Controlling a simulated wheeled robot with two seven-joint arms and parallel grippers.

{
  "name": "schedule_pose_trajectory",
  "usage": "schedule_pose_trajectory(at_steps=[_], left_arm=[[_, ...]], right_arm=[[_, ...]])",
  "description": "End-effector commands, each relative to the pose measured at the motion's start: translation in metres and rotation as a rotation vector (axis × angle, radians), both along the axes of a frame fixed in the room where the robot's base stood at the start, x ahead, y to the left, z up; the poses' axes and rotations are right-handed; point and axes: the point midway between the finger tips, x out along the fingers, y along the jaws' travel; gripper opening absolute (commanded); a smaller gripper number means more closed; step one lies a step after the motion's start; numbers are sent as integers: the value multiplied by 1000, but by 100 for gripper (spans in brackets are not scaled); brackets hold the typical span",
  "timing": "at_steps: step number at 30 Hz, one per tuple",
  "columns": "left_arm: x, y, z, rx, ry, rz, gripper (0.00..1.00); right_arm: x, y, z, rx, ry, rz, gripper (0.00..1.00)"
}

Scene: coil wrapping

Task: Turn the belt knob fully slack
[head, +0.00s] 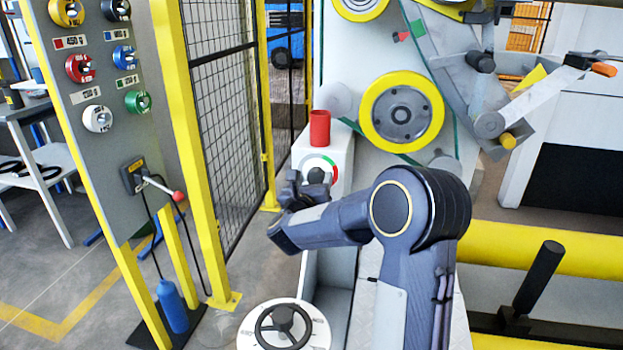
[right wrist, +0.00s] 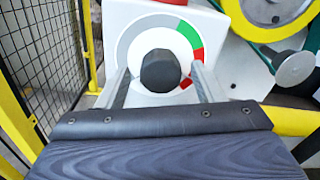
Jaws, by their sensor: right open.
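The belt knob (right wrist: 160,71) is a dark, many-sided knob at the middle of a round dial (right wrist: 128,45) in the right wrist view. The dial's ring is grey at the left and top, green at upper right and red at right. In the head view the knob (head: 317,175) sits on the white housing (head: 341,152). My right gripper (right wrist: 162,78) is open, with one finger on each side of the knob. Small gaps seem to show between fingers and knob; contact is unclear. No pointer mark on the knob is readable. My left gripper is not in view.
A red cup-like cylinder (head: 320,128) stands on top of the housing. A yellow-rimmed wheel (head: 402,111) is to the right. A yellow post (head: 190,150) and mesh fence stand left. A white-topped handwheel (head: 283,326) is below, near my right arm.

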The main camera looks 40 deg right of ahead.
Motion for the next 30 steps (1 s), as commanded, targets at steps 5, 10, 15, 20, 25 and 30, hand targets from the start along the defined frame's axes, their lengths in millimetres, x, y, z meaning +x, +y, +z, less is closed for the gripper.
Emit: schedule_pose_trajectory(at_steps=[5,10,15,20,25,30], left_arm=[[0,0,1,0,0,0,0],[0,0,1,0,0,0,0],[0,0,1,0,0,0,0],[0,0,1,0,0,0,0],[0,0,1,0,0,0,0],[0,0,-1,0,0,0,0]], right_arm=[[10,-12,0,0,1,1,61],[11,-14,0,0,1,2,61],[11,-13,0,0,1,2,55],[11,-13,0,0,1,2,34],[11,-13,0,0,1,2,16],[11,-13,0,-8,11,3,16]])
